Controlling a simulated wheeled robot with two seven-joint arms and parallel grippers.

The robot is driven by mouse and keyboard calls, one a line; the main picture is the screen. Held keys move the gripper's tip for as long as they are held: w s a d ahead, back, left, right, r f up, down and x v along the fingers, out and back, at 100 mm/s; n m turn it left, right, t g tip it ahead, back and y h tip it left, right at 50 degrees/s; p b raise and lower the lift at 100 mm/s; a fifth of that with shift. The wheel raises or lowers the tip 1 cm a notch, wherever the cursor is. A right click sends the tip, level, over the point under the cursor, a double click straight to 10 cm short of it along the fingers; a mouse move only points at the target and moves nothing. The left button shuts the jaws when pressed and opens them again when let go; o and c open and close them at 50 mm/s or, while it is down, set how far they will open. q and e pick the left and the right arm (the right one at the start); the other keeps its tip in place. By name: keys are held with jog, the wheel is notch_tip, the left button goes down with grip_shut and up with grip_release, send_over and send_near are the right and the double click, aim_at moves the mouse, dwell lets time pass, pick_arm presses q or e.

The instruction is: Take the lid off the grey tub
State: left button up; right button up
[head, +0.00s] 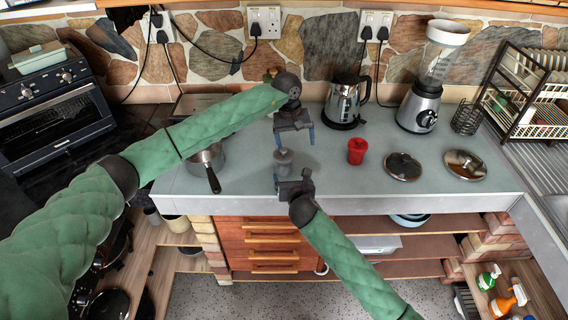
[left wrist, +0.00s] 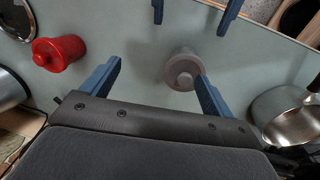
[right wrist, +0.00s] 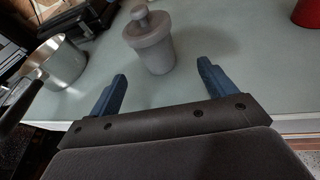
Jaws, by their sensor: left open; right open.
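The grey tub (head: 284,168) stands upright on the counter, with its knobbed grey lid (head: 283,154) on top. In the right wrist view the tub (right wrist: 157,56) and the lid with its round knob (right wrist: 139,14) show clearly, just beyond the fingers. My left gripper (head: 294,138) is open and empty, above and behind the tub; in the left wrist view the lid (left wrist: 182,72) lies near its right-hand finger. My right gripper (head: 293,178) is open and empty at the counter's front edge, just in front of the tub. Neither gripper visibly holds the tub.
A red tub (head: 357,151) stands to the right on the counter (head: 330,190). A steel saucepan (head: 207,160) is to the left. A kettle (head: 345,102), a blender (head: 425,95) and two round metal lids (head: 403,167) are further right. The counter between the grey and red tubs is clear.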

aim_at(285, 167)
pick_arm(q)
jog(key=shift+y, duration=0.9)
jog(key=a, duration=0.1)
jog(key=w+a+r, duration=0.1)
jog(key=w+a, duration=0.1)
jog(key=a, duration=0.1)
jog(key=shift+r, duration=0.2)
pick_arm(e)
jog(key=shift+w+a+r+n, duration=0.15)
jog(key=shift+w+a+n, duration=0.3)
jog(key=shift+w+n, duration=0.15)
pick_arm(q)
jog(key=shift+d, duration=0.1)
pick_arm(e)
jog(key=shift+x, duration=3.75)
